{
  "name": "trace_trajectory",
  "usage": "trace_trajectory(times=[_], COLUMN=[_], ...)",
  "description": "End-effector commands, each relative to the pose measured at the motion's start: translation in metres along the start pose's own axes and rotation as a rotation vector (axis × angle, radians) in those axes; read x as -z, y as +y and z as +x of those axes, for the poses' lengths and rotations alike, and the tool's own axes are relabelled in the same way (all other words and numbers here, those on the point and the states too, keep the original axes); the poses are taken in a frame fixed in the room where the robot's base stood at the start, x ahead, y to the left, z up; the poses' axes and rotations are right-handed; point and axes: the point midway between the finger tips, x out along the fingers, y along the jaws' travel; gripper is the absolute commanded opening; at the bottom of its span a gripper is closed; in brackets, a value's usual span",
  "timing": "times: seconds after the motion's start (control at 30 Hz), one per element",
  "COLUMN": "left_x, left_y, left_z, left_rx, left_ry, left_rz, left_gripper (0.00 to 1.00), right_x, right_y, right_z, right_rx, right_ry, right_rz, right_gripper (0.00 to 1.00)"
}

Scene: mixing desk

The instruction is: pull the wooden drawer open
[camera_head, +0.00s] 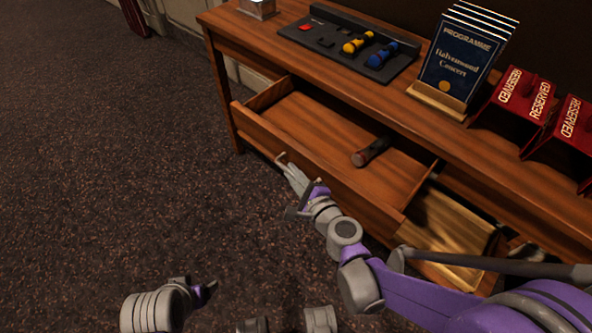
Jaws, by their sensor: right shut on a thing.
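The wooden drawer (318,176) stands pulled out from the desk, and I see into it. A dark cylindrical thing with a reddish end (371,151) lies inside it. My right gripper (284,164) is at the middle of the drawer's front, shut on the drawer handle (281,157). The fingers hide part of the handle. My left gripper (212,287) is low in the picture, over the floor and away from the desk. Its jaws are too small and turned to tell their state.
The wooden desk (262,38) carries a dark tray (345,55) with yellow and blue microphone-like things, programmes (457,60) in a holder, and red RESERVED signs (526,97). A lower wooden compartment (447,226) shows at the right. The carpet (120,140) at left is clear.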

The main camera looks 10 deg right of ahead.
Motion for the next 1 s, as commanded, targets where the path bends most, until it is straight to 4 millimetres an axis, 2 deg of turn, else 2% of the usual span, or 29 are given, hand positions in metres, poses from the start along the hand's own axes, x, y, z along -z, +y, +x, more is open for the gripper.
trace_trajectory(times=[0.27,0.3,0.43,0.77,0.87,1.0], left_x=[0.000,0.000,0.000,0.000,0.001,0.003], left_y=[0.000,0.000,0.000,0.000,0.000,0.000], left_z=[0.000,0.000,0.000,-0.001,-0.003,-0.009], left_rx=[0.000,0.000,0.000,0.000,0.000,0.000], left_ry=[0.000,0.000,0.000,0.000,0.001,0.003], left_rz=[0.000,0.000,0.000,0.000,0.000,0.000], left_gripper=[0.77,0.77,0.77,0.77,0.77,0.77], right_x=[0.000,0.000,0.000,0.000,0.000,0.000], right_y=[0.000,0.000,0.000,0.000,-0.001,-0.002], right_z=[0.000,0.000,0.000,-0.002,-0.011,-0.037], right_rx=[0.000,0.000,0.000,0.000,0.001,0.002], right_ry=[0.000,0.000,0.000,0.000,0.001,0.002], right_rz=[0.001,0.001,0.001,0.001,0.000,0.000], right_gripper=[0.00,0.20,0.44,0.45,0.45,0.45])
